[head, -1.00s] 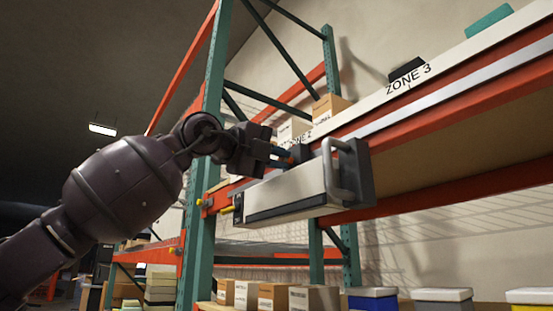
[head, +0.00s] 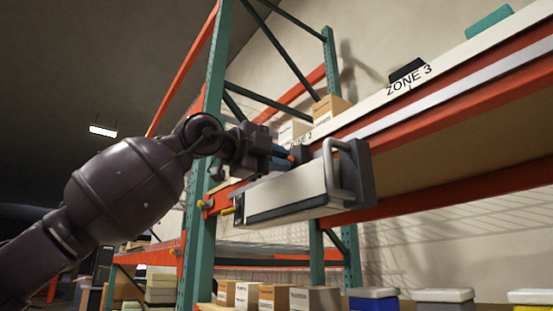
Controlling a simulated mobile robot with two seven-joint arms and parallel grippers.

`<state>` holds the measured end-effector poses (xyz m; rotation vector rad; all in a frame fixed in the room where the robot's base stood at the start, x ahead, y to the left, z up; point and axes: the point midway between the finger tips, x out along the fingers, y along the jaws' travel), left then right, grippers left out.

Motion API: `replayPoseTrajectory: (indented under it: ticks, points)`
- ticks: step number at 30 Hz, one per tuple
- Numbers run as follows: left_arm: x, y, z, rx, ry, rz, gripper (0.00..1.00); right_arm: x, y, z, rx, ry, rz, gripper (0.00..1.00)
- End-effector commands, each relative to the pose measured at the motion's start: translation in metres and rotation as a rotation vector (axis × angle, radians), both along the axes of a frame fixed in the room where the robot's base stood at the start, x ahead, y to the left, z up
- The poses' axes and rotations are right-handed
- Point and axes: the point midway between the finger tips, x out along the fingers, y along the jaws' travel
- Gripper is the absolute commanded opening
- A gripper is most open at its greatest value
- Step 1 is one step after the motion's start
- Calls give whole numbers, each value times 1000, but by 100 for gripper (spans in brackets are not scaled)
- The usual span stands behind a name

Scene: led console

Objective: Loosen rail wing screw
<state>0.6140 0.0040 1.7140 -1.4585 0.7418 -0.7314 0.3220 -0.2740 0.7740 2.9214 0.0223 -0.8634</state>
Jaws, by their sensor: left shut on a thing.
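A pale box-shaped LED console (head: 285,197) with dark ends and a grey handle (head: 340,170) hangs at the orange shelf beam, in front of the silver rail (head: 430,94). My left gripper (head: 283,156) reaches in from the left, just above the console's top edge. Its blue fingers are shut on a small part at the rail, which I take to be the wing screw. The fingers and the dark block beside them hide most of that part; a bit of orange shows at the fingertips. My right gripper is not in view.
A green rack upright (head: 205,150) stands close behind my left wrist. A yellow peg (head: 227,211) sticks out at the console's left end. Cardboard boxes (head: 330,108) stand on the upper shelf, and more boxes and lidded bins (head: 372,299) stand below.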

Motion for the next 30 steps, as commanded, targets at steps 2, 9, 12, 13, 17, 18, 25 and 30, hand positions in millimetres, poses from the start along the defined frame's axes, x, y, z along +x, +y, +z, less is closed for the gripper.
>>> replayPoseTrajectory:
  ticks: [2, 9, 12, 13, 17, 18, 25, 30]
  points:
    - [-2, -1, 3, -6, -5, -2, 0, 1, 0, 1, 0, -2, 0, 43]
    - [-1, -1, 3, -4, -4, -2, 39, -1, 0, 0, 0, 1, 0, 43]
    - [-1, 0, 2, -3, -3, -1, 39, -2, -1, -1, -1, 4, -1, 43]
    - [-1, 0, 2, -3, -3, -1, 39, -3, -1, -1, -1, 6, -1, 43]
    - [-1, 0, 1, -2, -3, -1, 39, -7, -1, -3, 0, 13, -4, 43]
    - [-1, 1, 1, -2, -3, -1, 39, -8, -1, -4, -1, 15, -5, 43]
    - [-13, 21, -1, -1, -3, 1, 39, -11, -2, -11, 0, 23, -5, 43]
    - [-32, 46, -1, -1, -3, 1, 39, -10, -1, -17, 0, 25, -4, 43]
